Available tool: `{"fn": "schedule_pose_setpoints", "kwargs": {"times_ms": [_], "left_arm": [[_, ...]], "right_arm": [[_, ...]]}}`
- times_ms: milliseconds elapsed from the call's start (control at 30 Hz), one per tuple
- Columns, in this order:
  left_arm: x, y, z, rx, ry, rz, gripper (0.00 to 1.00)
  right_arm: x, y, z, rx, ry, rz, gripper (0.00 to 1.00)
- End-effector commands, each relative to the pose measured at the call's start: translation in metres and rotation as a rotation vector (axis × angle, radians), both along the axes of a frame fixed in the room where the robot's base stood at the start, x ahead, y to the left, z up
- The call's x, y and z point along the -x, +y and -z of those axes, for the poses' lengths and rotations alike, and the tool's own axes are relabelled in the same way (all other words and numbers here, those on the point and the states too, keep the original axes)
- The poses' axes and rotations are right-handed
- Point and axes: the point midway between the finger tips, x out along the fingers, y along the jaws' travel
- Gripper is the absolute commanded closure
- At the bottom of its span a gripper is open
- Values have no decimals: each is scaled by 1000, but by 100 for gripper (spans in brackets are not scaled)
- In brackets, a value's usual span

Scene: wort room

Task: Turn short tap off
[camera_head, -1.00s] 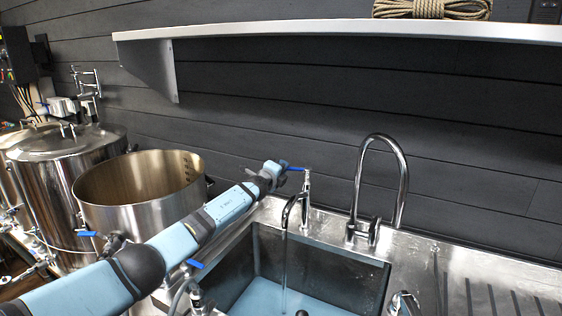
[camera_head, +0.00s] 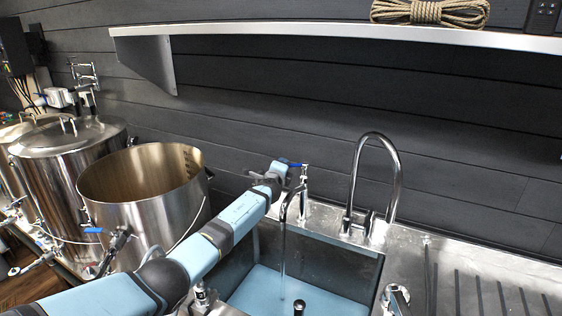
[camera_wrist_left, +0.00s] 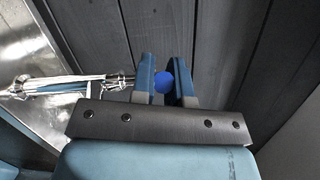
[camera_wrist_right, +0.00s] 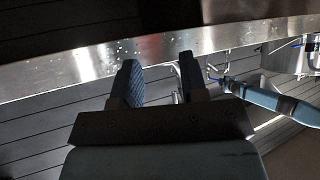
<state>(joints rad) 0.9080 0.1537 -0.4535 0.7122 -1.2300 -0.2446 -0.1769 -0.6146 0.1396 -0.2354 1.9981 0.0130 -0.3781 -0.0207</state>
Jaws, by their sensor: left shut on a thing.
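The short tap (camera_head: 290,205) stands at the sink's back edge, with a water stream (camera_head: 283,255) falling from its spout. Its blue lever (camera_head: 297,165) is at the top; in the left wrist view the blue end of the lever (camera_wrist_left: 163,82) lies between my fingers. My left gripper (camera_head: 278,171) is shut on this lever; it also shows in the left wrist view (camera_wrist_left: 164,76). The fingers hide part of the lever. My right gripper (camera_wrist_right: 160,70) shows only in the right wrist view, fingers apart with nothing held between them.
The sink (camera_head: 345,268) holds water with a dark upright plug. A tall curved tap (camera_head: 397,180) stands right of the short tap. A steel pot (camera_head: 150,222) is left of my arm. A shelf (camera_head: 330,36) with coiled rope (camera_head: 430,12) hangs above.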

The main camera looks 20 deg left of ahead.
Motion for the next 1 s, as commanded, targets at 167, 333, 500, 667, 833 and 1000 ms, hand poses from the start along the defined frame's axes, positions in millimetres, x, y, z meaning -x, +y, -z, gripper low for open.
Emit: {"fn": "schedule_pose_setpoints", "kwargs": {"times_ms": [167, 333, 500, 667, 833, 1000], "left_arm": [[8, -12, 0, 3, 1, -133, 100], [15, -24, 5, 3, -1, -284, 100], [19, -35, 6, 2, -2, -411, 100], [21, -42, 6, 2, -1, -502, 100], [23, -48, 3, 0, -1, -563, 100], [23, -50, 2, -1, 0, -594, 100]], "right_arm": [[0, 0, -7, 0, -1, 1, 60], [0, -1, 12, 1, 0, 1, 60], [1, -1, 41, 2, 7, 1, 60], [3, -1, 63, 3, 16, 2, 60], [1, 0, 69, -10, 25, 8, 60], [-3, 2, 65, -21, 22, 13, 60]]}}
